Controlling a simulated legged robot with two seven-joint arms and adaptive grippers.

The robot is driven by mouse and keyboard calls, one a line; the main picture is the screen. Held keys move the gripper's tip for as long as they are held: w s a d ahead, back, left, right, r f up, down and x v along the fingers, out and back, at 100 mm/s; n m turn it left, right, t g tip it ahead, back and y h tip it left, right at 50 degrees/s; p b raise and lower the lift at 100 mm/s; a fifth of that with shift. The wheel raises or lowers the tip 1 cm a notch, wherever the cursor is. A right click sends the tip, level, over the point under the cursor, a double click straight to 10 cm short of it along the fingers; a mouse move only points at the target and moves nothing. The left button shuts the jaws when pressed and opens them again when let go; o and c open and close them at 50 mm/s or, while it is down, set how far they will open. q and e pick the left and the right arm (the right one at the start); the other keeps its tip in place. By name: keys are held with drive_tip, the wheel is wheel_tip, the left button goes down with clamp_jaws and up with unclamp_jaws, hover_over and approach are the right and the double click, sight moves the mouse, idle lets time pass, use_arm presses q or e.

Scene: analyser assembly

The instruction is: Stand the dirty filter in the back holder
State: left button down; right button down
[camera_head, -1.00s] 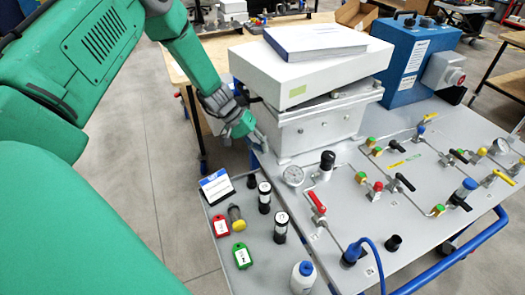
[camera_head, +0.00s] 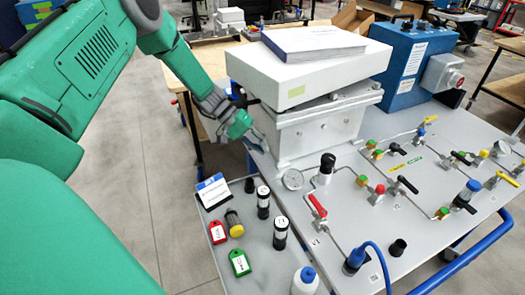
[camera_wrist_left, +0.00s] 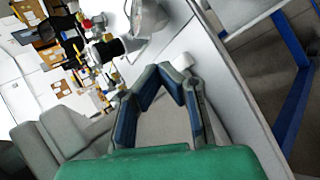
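A dark cylindrical filter with a yellow end (camera_head: 234,222) lies tilted on the grey side shelf; I take it as the dirty filter, though no mark confirms this. A small black holder (camera_head: 250,185) stands behind it beside the white card. Another black holder (camera_head: 398,247) stands on the main panel. Two black cylinders with white labels, one rear (camera_head: 263,201) and one front (camera_head: 280,231), stand upright. My left gripper (camera_head: 254,138) is above the panel's left edge, beyond the shelf, apart from these things. In the left wrist view its fingers (camera_wrist_left: 163,100) enclose an empty gap. My right gripper is out of view.
A white box with a book (camera_head: 312,42) stands behind. A gauge (camera_head: 293,179), valves and a blue hose (camera_head: 378,262) crowd the panel.

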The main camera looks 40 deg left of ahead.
use_arm(q)
drive_tip(key=shift+w+d+r+h+b, duration=0.1)
drive_tip(key=shift+w+h+b, duration=0.35)
drive_tip(key=shift+h+b, duration=0.65)
drive_tip(key=shift+w+d+r+n+h+b, duration=0.15)
drive_tip(key=shift+w+n+h+b, duration=0.3)
drive_tip(key=shift+b, duration=1.65)
drive_tip(key=shift+w+r+n+h+b, duration=0.2)
drive_tip(key=shift+w+h+b, duration=0.5)
drive_tip(key=shift+b, duration=1.2)
drive_tip(key=shift+w+r+n+h+b, duration=0.15)
drive_tip(key=shift+w+h+b, duration=0.2)
drive_tip(key=shift+h+b, duration=1.05)
drive_tip(key=shift+y+b, duration=0.35)
drive_tip(key=shift+b, duration=0.25)
